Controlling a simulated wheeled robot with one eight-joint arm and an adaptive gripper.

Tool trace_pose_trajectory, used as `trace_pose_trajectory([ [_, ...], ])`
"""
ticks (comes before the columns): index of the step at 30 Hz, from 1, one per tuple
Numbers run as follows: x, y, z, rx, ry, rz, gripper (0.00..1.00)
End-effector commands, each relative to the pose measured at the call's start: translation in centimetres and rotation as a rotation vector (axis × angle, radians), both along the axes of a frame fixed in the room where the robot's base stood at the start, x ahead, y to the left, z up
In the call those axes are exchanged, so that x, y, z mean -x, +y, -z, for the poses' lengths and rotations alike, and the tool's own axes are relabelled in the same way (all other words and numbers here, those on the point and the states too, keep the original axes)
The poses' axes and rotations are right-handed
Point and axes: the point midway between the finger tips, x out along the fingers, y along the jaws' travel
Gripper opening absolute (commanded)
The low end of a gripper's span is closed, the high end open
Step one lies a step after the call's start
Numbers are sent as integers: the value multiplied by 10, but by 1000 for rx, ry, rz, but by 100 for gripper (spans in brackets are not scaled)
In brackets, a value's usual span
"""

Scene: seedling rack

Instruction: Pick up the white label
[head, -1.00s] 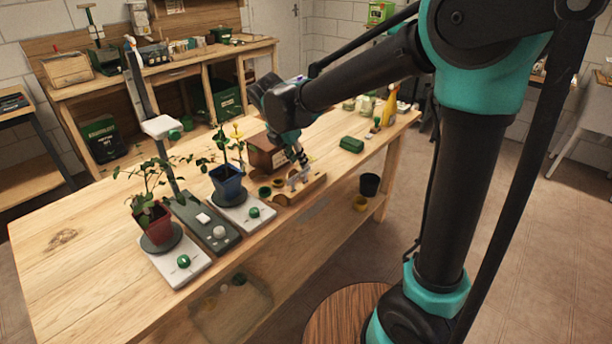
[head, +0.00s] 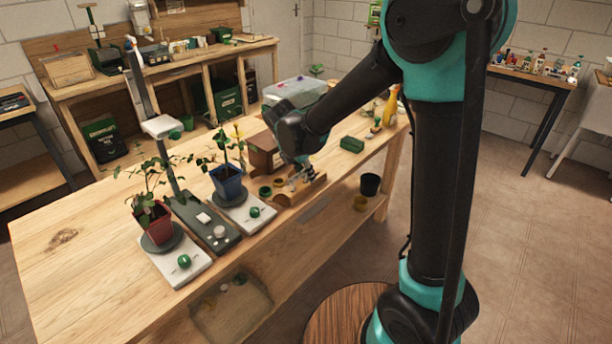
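My gripper (head: 303,168) points down over the small wooden rack (head: 308,190) near the front edge of the bench. The gripper is small and dark here, and I cannot tell whether its fingers are open or shut. Small pale pieces (head: 293,184) show at the rack, just below and left of the fingers. One of them may be the white label, but they are too small to tell. I cannot tell whether the gripper touches them.
A blue pot (head: 228,186) and a red pot (head: 155,224) with plants stand on white scales at left. A grey device (head: 205,222) lies between them. A brown box (head: 263,152) stands behind the rack. A green block (head: 352,144) lies to the right. The bench's left end is clear.

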Motion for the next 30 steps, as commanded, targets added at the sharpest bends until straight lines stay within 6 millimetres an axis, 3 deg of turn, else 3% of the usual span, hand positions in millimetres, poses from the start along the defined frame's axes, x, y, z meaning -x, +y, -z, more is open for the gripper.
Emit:
trace_pose_trajectory([
  [1,0,0,0,0,0,0,22],
  [6,0,0,0,0,0,0,1],
  [22,0,0,-4,0,0,0,0],
  [30,1,0,-31,0,0,0,0],
])
